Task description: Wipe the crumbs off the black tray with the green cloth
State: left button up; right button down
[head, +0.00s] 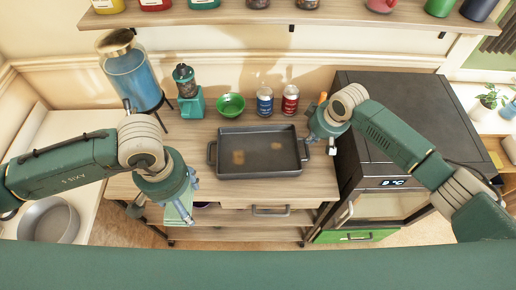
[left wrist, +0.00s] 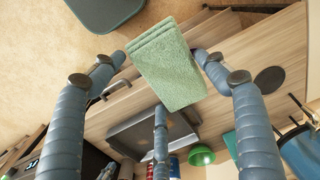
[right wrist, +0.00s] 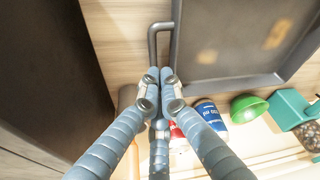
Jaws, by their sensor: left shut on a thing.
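The black tray (head: 258,170) lies on the wooden counter with two tan crumb patches (head: 238,157) on its floor; the patches also show in the right wrist view (right wrist: 275,36). My left gripper (head: 180,200) is shut on the folded green cloth (left wrist: 170,65) and holds it in front of the counter, left of and nearer than the tray. The cloth hangs below the fingers in the head view. My right gripper (right wrist: 160,75) has its fingertips together at the tray's right handle (right wrist: 152,45). They hide the handle's far end, so I cannot tell whether it is between them.
A green bowl (head: 231,105), a blue can (head: 264,102) and a red can (head: 290,100) stand behind the tray. A teal grinder (head: 189,95) and a blue dispenser (head: 133,75) stand back left. A dark oven (head: 395,115) is close on the right. A shelf runs above.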

pick_arm(q)
jog(key=shift+r+p, duration=0.4)
jog(key=shift+r, duration=0.35)
pick_arm(e)
jog(key=shift+r, duration=0.7)
pick_arm(q)
jog(key=shift+f, duration=0.1)
pick_arm(e)
jog(key=v, duration=1.2)
jog(key=shift+f, duration=0.15)
